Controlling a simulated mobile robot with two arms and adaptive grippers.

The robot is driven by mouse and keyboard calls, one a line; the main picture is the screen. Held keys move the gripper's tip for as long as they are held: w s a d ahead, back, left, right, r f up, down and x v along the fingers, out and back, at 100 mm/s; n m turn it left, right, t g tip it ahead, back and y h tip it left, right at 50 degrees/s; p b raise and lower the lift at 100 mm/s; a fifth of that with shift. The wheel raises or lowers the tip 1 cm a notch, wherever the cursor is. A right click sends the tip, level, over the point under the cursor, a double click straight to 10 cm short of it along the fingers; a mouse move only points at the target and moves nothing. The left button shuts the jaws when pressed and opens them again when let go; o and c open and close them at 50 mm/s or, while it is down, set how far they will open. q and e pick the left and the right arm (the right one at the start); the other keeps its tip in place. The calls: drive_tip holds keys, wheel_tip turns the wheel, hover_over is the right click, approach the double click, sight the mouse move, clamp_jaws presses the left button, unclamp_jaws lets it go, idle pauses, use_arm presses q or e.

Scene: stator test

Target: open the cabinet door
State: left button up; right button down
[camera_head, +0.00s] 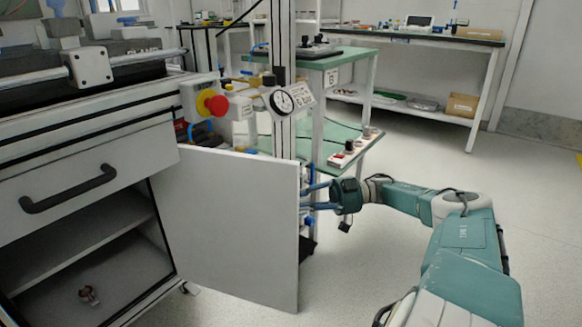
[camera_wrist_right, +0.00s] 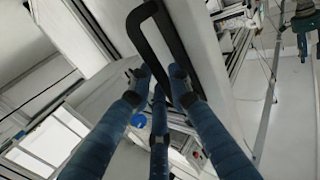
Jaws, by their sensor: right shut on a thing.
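The white cabinet door (camera_head: 230,222) stands swung wide open, its near side facing me in the head view. The cabinet (camera_head: 80,240) shows its open inside with a shelf. The door's black bar handle (camera_wrist_right: 150,20) shows in the right wrist view. My right gripper (camera_wrist_right: 160,80) has its blue fingers around the lower part of the handle and is shut on it. In the head view my right gripper (camera_head: 312,197) is at the door's right edge, with its fingertips partly hidden behind the panel. My left gripper is not in view.
A drawer with a black handle (camera_head: 68,188) is shut above the opening. A small metal part (camera_head: 89,295) lies on the cabinet floor. A red emergency button (camera_head: 213,103) and a gauge (camera_head: 283,102) are above the door. A green-topped stand (camera_head: 345,150) is behind it. Floor at right is clear.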

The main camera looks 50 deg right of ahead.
drive_tip(key=c, duration=1.9)
unclamp_jaws()
drive_tip(key=shift+w+r, duration=0.25)
drive_tip(key=shift+w, duration=0.05)
drive_tip(key=o, duration=0.3)
drive_tip(key=shift+w+a+f, duration=0.1)
drive_tip(key=shift+w+a, duration=0.2)
drive_tip(key=shift+s+d+f, duration=0.1)
drive_tip(key=shift+s+f, duration=0.05)
drive_tip(key=v, duration=0.7)
drive_tip(key=shift+s+d, duration=0.15)
drive_tip(key=shift+d, duration=0.05)
